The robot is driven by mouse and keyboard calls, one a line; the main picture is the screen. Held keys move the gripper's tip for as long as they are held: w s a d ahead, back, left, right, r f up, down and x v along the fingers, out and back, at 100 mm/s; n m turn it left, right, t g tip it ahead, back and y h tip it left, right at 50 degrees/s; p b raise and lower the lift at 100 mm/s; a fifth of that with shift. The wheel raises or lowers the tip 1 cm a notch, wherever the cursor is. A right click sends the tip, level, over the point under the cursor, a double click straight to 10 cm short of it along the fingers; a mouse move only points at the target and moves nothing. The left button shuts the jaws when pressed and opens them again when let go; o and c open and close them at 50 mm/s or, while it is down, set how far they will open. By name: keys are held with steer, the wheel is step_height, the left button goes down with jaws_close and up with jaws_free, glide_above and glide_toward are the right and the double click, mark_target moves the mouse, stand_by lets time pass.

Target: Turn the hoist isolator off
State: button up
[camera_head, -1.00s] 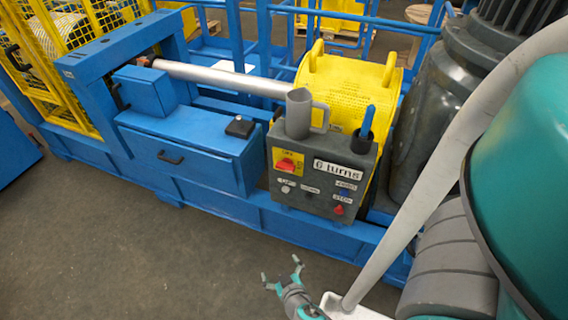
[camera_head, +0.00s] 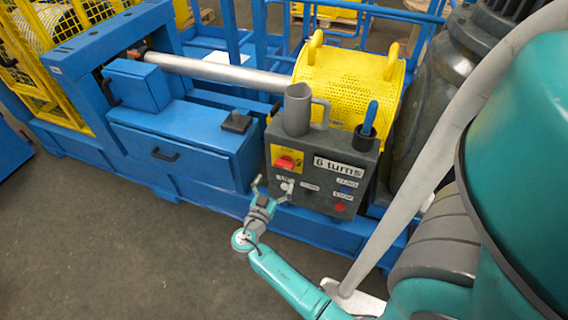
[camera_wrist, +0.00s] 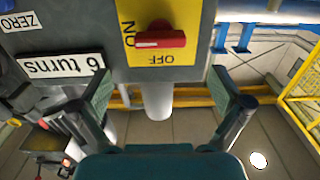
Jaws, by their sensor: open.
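The isolator is a red rotary knob (camera_head: 285,162) on a yellow plate (camera_head: 297,155) at the upper left of the dark grey control box (camera_head: 330,205). In the wrist view the red knob (camera_wrist: 160,39) lies across the picture, with ON lettering at its left and OFF below it on the yellow plate (camera_wrist: 180,65). A pale mark shows at the knob's left end, on the ON side. My gripper (camera_head: 273,187) is open and empty, in front of and just below the knob. In the wrist view its fingers (camera_wrist: 162,95) are spread wide, apart from the knob.
A grey jug (camera_head: 297,110) and a dark cup (camera_head: 363,138) holding a blue-handled tool stand on the box. A "6 turns" label (camera_head: 340,168) and several small controls share its face. A blue cabinet (camera_head: 185,140) stands left; the floor (camera_head: 110,240) in front is clear.

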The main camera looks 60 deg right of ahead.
mark_target(283, 166)
steer(key=d, duration=0.8)
steer(key=shift+w+d, duration=0.35)
steer(key=shift+d, duration=0.05)
steer(key=c, duration=1.2)
